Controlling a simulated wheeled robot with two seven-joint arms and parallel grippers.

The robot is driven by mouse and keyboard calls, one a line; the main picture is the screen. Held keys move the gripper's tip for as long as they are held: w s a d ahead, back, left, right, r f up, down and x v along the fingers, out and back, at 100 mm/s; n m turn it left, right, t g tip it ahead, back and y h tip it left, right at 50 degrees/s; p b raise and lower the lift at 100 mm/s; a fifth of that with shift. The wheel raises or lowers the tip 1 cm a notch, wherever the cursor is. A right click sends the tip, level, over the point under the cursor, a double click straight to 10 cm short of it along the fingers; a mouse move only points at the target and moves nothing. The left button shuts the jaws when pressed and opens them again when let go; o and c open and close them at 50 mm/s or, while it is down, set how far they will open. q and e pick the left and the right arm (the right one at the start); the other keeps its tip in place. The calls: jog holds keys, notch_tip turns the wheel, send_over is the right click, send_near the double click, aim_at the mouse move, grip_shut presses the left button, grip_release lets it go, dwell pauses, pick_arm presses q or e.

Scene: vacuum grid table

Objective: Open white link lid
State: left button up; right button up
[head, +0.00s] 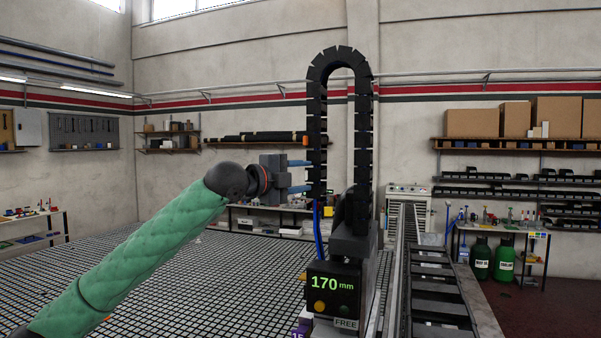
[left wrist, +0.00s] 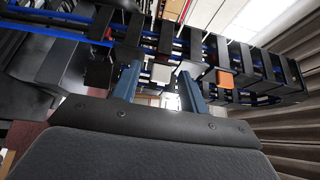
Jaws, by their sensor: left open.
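The black cable chain (head: 315,130) stands as a tall upright loop in the head view. In the left wrist view the chain (left wrist: 285,75) runs across the picture, with blue cables inside it. A small white link lid (left wrist: 162,72) shows on the chain between my fingertips. It appears closed, though the fingers partly crowd it. My left gripper (head: 302,176) is open, with its blue fingers pointing at the left side of the chain. In the left wrist view the gripper (left wrist: 158,85) is close to the lid; I cannot tell whether it touches. My right gripper is out of view.
An orange lid (left wrist: 226,80) sits to the right of the white one, and a dark grey lid (left wrist: 97,73) to the left. A display box (head: 332,285) reads 170 mm at the chain's base. A black grid table (head: 190,275) spreads below my arm.

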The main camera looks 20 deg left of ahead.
pick_arm(q)
jog(key=shift+c, duration=0.4)
jog(key=c, duration=0.7)
jog(key=shift+o, duration=0.2)
